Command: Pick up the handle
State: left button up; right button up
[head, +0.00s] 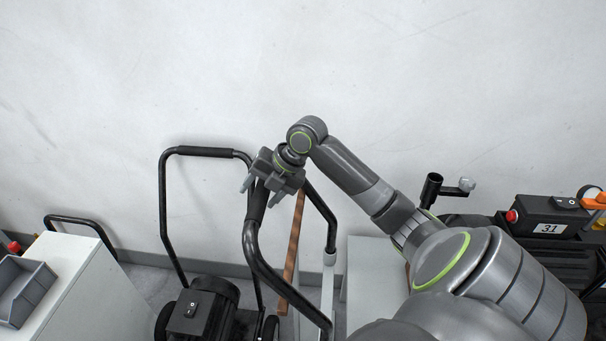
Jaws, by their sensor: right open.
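A black tubular handle (250,238) with a thicker grip section (257,207) stands near the middle. My right gripper (259,194) is open at the top of this grip, pointing down. One finger shows on each side of the grip in the picture; I cannot tell whether they touch it. The gripper body hides the upper end of the grip. A second black handle (164,205) with a padded top bar (204,152) stands to the left, apart from the gripper. My left gripper is not in view.
A black motor unit (207,308) sits low between the handles. A brown strip (292,255) and a grey post (328,285) stand right of the gripper. A white cabinet (85,285) with a grey bin (22,290) is at left. A black unit marked 31 (548,215) is at right.

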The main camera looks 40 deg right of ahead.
jog(key=shift+w+a+f, duration=0.1)
jog(key=shift+a+f, duration=0.05)
jog(key=shift+f, duration=0.1)
grip_shut()
dwell(1.3)
jog(key=shift+r, duration=0.1)
